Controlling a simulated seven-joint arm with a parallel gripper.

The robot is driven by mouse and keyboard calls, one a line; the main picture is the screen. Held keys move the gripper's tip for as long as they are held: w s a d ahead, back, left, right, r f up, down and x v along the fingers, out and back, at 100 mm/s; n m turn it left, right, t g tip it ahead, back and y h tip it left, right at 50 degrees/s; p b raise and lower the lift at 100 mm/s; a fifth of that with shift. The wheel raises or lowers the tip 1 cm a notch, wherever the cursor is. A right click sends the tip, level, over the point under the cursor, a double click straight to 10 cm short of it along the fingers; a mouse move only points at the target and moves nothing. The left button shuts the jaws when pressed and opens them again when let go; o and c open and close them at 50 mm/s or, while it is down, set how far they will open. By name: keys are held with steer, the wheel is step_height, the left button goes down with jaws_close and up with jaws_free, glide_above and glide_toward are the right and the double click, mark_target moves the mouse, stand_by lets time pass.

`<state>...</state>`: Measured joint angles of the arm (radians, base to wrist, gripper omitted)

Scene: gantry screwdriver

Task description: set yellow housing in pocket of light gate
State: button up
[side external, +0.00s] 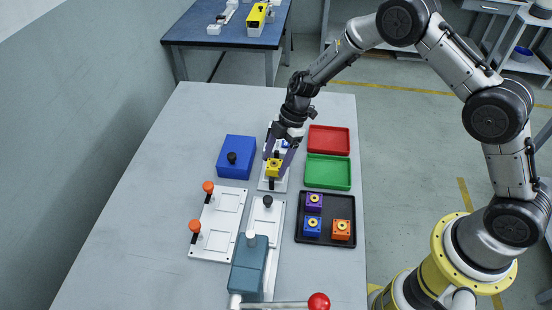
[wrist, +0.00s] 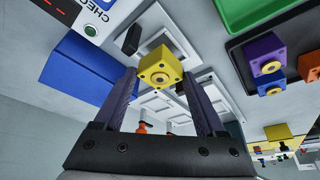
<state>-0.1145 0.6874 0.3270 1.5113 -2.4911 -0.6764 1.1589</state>
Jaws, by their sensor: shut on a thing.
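My gripper (side external: 276,158) is shut on the yellow housing (side external: 273,168). In the wrist view the housing (wrist: 160,70) sits between the two fingertips, with its round hole facing the camera. In the side view it is over a narrow white fixture (side external: 264,185), which appears to be the light gate. A white panel lettered "CHEC" (wrist: 97,14) shows at the upper left of the wrist view.
A blue box (side external: 236,150) with a black knob is left of the gripper. A white plate (side external: 218,240) with orange-topped clamps and a teal press (side external: 250,265) are in front. Red (side external: 329,140) and green (side external: 328,172) trays and a black tray (side external: 325,242) holding three housings are right.

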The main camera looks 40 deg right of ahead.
mark_target(276, 163)
steer(key=shift+f, duration=0.7)
stand_by(1.3)
steer(key=o, duration=1.4)
steer(key=shift+o, duration=0.2)
steer(key=shift+r, duration=0.1)
steer(key=shift+r, duration=3.9)
